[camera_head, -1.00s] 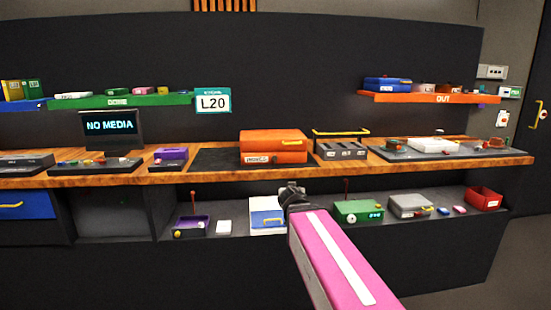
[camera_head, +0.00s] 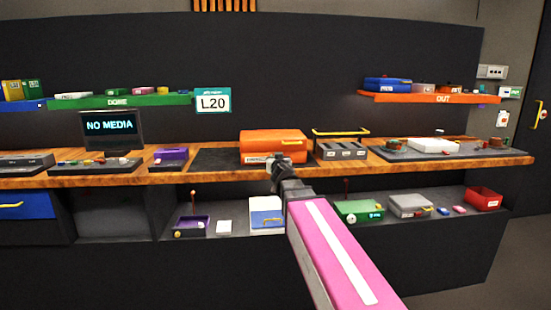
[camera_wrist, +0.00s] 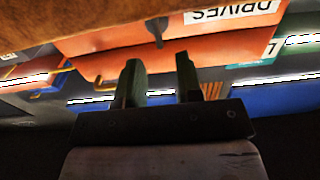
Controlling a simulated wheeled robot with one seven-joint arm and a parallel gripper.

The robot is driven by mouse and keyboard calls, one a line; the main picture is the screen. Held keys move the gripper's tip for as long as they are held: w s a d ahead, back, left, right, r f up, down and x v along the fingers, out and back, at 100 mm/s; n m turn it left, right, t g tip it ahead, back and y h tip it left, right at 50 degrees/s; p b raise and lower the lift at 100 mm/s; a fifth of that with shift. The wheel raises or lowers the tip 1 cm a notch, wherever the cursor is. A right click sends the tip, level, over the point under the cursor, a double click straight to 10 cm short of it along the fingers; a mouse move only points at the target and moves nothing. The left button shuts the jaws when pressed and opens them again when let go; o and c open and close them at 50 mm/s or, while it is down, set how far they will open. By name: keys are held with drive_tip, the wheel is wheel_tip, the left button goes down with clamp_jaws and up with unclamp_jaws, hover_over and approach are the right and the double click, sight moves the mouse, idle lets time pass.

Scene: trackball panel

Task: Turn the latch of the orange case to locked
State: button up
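The orange case (camera_head: 273,137) sits on the wooden counter (camera_head: 215,171). In the wrist view the orange case (camera_wrist: 110,65) appears upside down, with a white label reading DRIVES (camera_wrist: 230,13). A small dark latch (camera_wrist: 157,30) sticks out from its front beside the label. My gripper (camera_wrist: 160,68) is open, its two fingers apart with nothing between them. The latch lies just beyond the fingertips, roughly in line with the gap. In the head view my gripper (camera_head: 286,163) is at the case's front and hides part of it, including the latch.
A grey slotted box (camera_head: 341,151) with a yellow handle behind it stands just right of the case. A purple box (camera_head: 170,157) and a monitor (camera_head: 110,130) are to the left. The lower shelf holds several boxes, including a green one (camera_head: 358,210). The dark mat left of the case is clear.

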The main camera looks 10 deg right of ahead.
drive_tip(key=w, duration=0.4)
drive_tip(key=shift+s, duration=0.1)
clamp_jaws()
drive_tip(key=n, duration=0.4)
drive_tip(key=shift+a+f+n, duration=0.1)
drive_tip(key=shift+a+n, duration=0.2)
drive_tip(key=shift+a, duration=0.1)
unclamp_jaws()
